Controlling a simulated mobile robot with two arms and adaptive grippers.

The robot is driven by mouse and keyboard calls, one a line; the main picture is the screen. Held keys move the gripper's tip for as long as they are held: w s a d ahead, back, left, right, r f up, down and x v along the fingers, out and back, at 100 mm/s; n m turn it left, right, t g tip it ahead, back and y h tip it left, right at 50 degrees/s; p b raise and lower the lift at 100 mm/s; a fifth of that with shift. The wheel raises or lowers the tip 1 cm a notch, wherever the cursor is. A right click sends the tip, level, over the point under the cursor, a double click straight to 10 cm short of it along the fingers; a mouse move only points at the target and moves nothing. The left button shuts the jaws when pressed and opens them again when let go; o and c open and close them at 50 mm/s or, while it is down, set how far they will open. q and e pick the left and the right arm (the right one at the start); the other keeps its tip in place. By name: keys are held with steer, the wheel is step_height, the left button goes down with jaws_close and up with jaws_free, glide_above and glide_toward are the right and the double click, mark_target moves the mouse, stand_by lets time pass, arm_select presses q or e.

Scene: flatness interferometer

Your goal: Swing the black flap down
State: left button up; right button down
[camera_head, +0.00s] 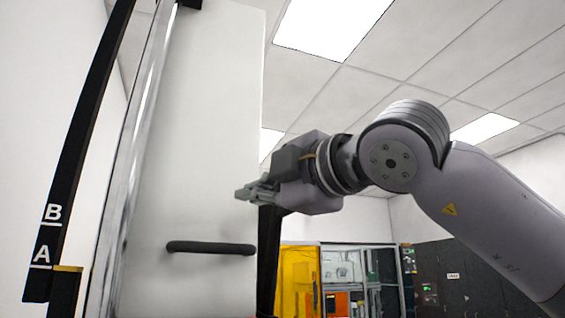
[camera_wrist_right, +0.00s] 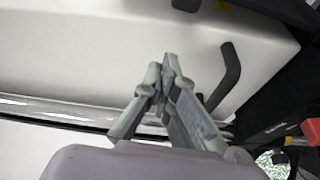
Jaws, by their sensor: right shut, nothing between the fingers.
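A long, narrow black piece (camera_head: 72,170) with white letters A and B stands steeply tilted at the left of the head view. I cannot tell for sure whether it is the black flap. A white panel (camera_head: 195,120) with a black bar handle (camera_head: 211,248) fills the middle left. My right gripper (camera_head: 243,194) is in front of the panel's right edge, above the handle. It is shut and empty. In the right wrist view its fingertips (camera_wrist_right: 168,66) meet over the white panel, with the handle (camera_wrist_right: 229,78) to their right, apart from them. My left gripper is out of view.
A shiny metal rail (camera_head: 128,160) runs along the panel's left side. A dark upright part (camera_head: 268,265) stands below my right gripper at the panel's right edge. A yellow-framed enclosure (camera_head: 298,275) and dark cabinets (camera_head: 470,285) stand far behind.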

steer(key=d, duration=0.1)
steer(key=w+d+p, duration=0.2)
steer(key=shift+f, duration=0.25)
